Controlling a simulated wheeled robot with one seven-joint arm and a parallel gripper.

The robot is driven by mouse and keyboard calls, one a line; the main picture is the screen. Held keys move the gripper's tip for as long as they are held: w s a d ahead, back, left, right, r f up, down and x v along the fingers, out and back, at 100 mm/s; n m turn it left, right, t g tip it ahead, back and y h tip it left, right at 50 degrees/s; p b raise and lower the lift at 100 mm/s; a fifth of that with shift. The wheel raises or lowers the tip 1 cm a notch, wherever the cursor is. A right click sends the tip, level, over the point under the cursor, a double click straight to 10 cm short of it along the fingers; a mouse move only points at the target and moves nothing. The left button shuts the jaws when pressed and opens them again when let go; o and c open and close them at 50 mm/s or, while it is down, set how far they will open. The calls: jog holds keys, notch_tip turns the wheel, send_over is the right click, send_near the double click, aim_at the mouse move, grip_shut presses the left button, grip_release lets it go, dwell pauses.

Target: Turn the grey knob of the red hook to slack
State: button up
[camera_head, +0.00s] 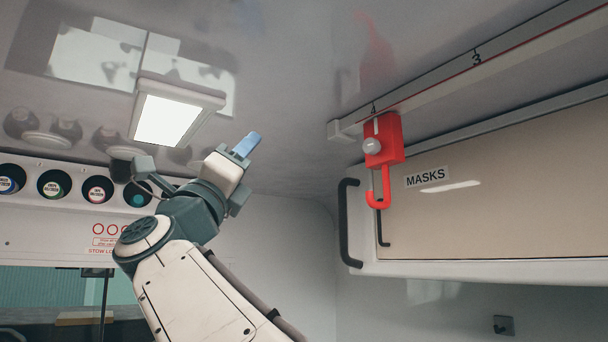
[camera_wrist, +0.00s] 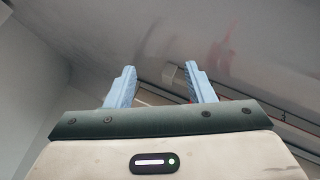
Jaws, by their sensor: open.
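The red hook (camera_head: 390,138) hangs from the ceiling rail by the mark 4 in the head view, its curved end pointing down. Its round grey knob (camera_head: 372,146) sits on the face turned to the left. I cannot read any knob marking. My gripper (camera_head: 246,144) is up near the ceiling, left of the hook and clearly apart from it. In the wrist view my gripper (camera_wrist: 162,86) shows two blue fingers spread apart with nothing between them. A sliver of red shows by the right finger there; the knob cannot be made out in that view.
The ceiling rail (camera_head: 470,66) runs along the upper right. The MASKS cupboard (camera_head: 480,190) with a dark handle (camera_head: 346,222) stands behind and below the hook. A ceiling lamp (camera_head: 166,118) is left of my gripper. Open air lies between gripper and hook.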

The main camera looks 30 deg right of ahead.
jog(key=s+d+f+m+g+h, duration=0.15)
jog(key=s+d+m+g, duration=0.45)
jog(key=m+g, duration=0.85)
jog(key=m+y+p, duration=0.1)
jog(key=m+p, duration=0.1)
jog(key=p, duration=0.3)
send_near(368, 148)
jog(key=shift+g, duration=0.45)
jog(key=x, duration=0.8)
jog(key=shift+w+d+r, duration=0.1)
jog(key=shift+w+d, duration=0.1)
jog(key=c, duration=1)
